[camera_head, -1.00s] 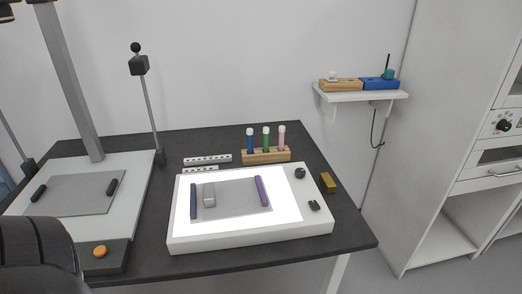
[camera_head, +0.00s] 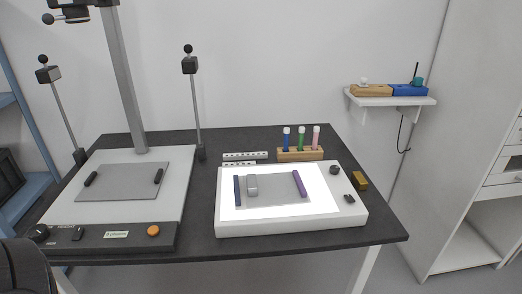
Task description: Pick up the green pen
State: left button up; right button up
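The green pen (camera_head: 301,138) stands upright with a white cap in a wooden block holder (camera_head: 300,155) at the back right of the dark table. It is between a blue pen (camera_head: 287,138) on its left and a pink pen (camera_head: 316,137) on its right. Neither of my grippers is in view. A dark rounded part at the lower left corner looks like part of my own arm.
A lit white light box (camera_head: 290,226) stands in front of the holder, with small pieces on it. A copy stand (camera_head: 160,205) fills the table's left. A wall shelf (camera_head: 392,100) hangs at right. Bare dark table (camera_head: 355,238) shows along the front edge.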

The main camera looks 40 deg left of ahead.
aim_at(301, 130)
jog(key=u, duration=0.4)
jog(key=k, duration=0.8)
jog(key=z, duration=0.8)
jog(key=i, duration=1.85)
jog(key=u, duration=0.8)
